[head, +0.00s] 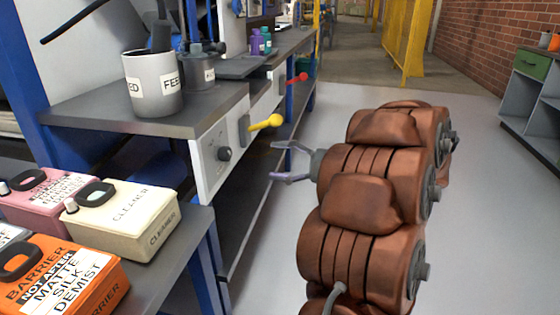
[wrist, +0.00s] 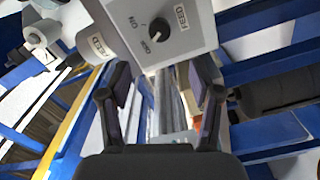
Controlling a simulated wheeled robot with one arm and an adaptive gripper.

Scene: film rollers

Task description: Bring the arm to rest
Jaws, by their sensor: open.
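My gripper (head: 284,161) is open and empty at the end of my copper-coloured arm. In the head view its fingers point left toward the workbench front, with the arm over the floor to the right of the bench. The wrist view shows the two dark fingers of my gripper (wrist: 161,88) spread apart with nothing held between them. Beyond them is a grey control box (wrist: 165,30) with a dark knob marked ON and OFF and a FEED label. I cannot tell whether the fingers touch anything.
The bench front has a dark knob (head: 224,153), a yellow lever (head: 266,122) and a red lever (head: 297,78). A grey FEED pot (head: 152,88) stands on the bench. White (head: 122,218) and orange (head: 65,275) containers stand at lower left. Floor (head: 480,190) is clear at right.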

